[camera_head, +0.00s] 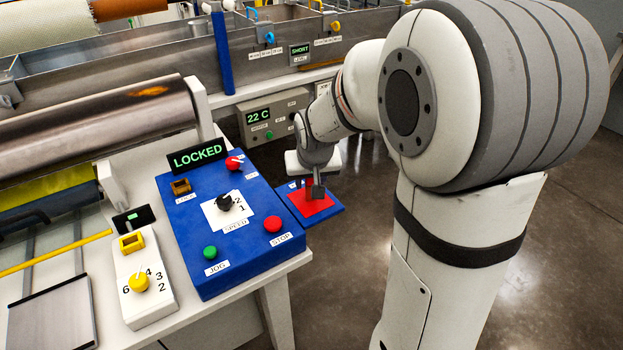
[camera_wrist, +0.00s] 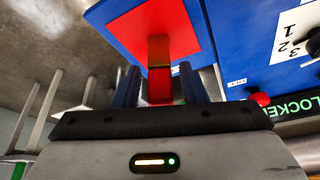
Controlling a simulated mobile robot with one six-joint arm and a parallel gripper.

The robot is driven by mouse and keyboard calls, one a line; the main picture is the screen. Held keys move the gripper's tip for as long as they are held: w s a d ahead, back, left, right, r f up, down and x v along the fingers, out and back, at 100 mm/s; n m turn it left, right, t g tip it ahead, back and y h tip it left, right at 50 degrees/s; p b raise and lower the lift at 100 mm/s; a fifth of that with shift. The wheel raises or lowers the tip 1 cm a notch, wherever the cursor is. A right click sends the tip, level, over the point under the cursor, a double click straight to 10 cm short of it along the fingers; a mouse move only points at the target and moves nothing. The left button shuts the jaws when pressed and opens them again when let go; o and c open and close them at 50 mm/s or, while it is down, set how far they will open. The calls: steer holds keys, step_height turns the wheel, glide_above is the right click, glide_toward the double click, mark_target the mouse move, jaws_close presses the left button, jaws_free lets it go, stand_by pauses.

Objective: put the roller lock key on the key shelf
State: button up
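The key shelf is a small blue ledge (camera_head: 334,211) with a red pad (camera_head: 300,204), off the right side of the blue control box. In the wrist view the red pad (camera_wrist: 190,22) lies ahead of my gripper (camera_wrist: 160,80). The roller lock key (camera_wrist: 159,52), brown at its far part and red at its near part, is between my two dark fingers, over the red pad. A gap shows on each side of it, so the fingers look open. I cannot tell whether the key touches the pad. In the head view my gripper (camera_head: 318,190) is low over the pad and hides the key.
The blue control box (camera_head: 190,240) carries a brown socket (camera_head: 181,187), a black speed knob (camera_head: 224,202), red and green buttons and a display reading LOCKED (camera_head: 197,156). A white box (camera_head: 148,305) with a yellow knob stands left. Rollers and metal baths lie behind. Open floor lies right.

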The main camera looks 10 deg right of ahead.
steer(key=shift+o, duration=0.3)
steer(key=shift+r, duration=0.5)
steer(key=p+v, duration=0.2)
steer(key=v, duration=0.9)
steer(key=s+f+g, duration=0.1)
steer(key=s+f, duration=0.1)
steer(key=s, duration=0.6)
steer(key=s+f+g, duration=0.1)
steer(key=s+f, duration=0.2)
steer(key=s, duration=0.5)
steer(key=shift+s+d+f+n+g, duration=0.15)
steer(key=shift+s+d+n+g, duration=0.15)
steer(key=shift+s+n, duration=0.1)
